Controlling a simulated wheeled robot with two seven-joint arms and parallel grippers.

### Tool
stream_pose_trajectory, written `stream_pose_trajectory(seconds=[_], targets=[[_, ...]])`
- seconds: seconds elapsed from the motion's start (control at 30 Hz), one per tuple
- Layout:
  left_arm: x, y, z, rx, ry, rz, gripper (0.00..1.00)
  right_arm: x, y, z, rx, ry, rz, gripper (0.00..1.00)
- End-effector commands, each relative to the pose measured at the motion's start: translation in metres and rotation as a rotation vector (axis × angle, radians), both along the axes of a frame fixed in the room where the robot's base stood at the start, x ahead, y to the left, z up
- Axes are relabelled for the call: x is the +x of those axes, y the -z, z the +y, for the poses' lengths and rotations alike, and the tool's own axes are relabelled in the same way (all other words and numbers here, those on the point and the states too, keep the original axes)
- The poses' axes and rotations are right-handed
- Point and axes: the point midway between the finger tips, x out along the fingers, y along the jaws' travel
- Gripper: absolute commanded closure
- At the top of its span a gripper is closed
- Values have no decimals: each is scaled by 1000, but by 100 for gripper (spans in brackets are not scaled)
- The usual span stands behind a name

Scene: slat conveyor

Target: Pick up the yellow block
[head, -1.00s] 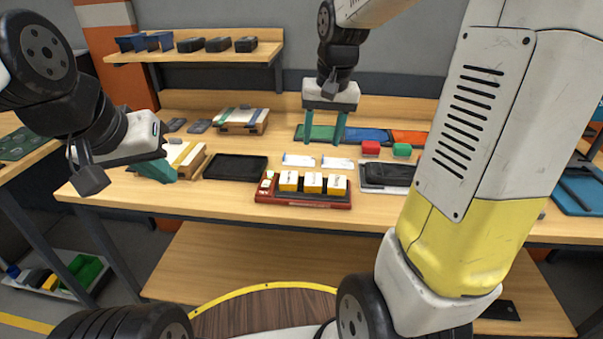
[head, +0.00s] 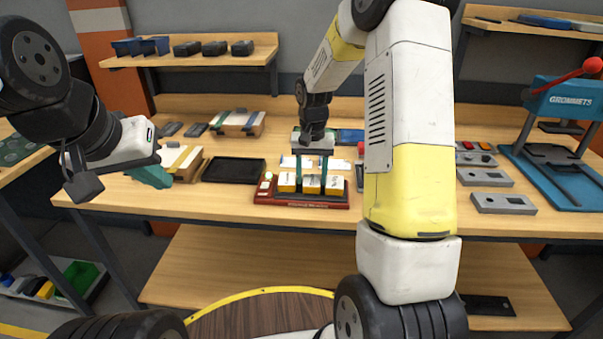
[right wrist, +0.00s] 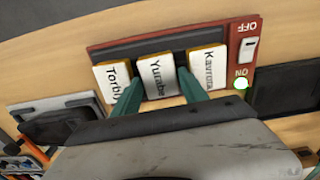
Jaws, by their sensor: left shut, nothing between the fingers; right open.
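Three yellow blocks with white, lettered tops stand in a row on a dark red unit: the left one (head: 287,183), the middle one (head: 311,185) and the right one (head: 335,185). In the right wrist view the middle block (right wrist: 157,75) reads something like "Yurabe", between two others (right wrist: 116,78) (right wrist: 207,66). My right gripper (head: 311,180) is open, pointing down, with one teal finger on each side of the middle block. Whether the fingers touch it I cannot tell. My left gripper (head: 152,177) is shut and empty at the bench's left.
The red unit (right wrist: 105,48) has an ON/OFF switch (right wrist: 250,47) and a lit lamp (right wrist: 241,84). A black tray (head: 234,170) lies left of it. Wooden pieces (head: 182,163) lie near my left gripper. A blue press (head: 560,150) stands far right.

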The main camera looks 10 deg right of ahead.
Motion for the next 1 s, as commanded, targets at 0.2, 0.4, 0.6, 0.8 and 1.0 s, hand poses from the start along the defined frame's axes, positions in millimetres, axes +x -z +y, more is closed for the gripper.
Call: stream_pose_trajectory(seconds=[0.2, 0.4, 0.6, 0.8, 1.0], targets=[[0, 0, 0, 0, 0, 0, 100, 0, 12, 0, 0, -2, -1, 49], [0, 0, 0, 0, 0, 0, 100, 0, 11, 0, 0, -2, -1, 61], [0, 0, 0, 0, 0, 0, 100, 0, 11, 0, 0, -1, -1, 95], [0, 0, 0, 0, 0, 0, 100, 0, 11, 0, 0, -1, -2, 95], [0, 0, 0, 0, 0, 0, 100, 1, 0, 0, 1, -1, -5, 95]])
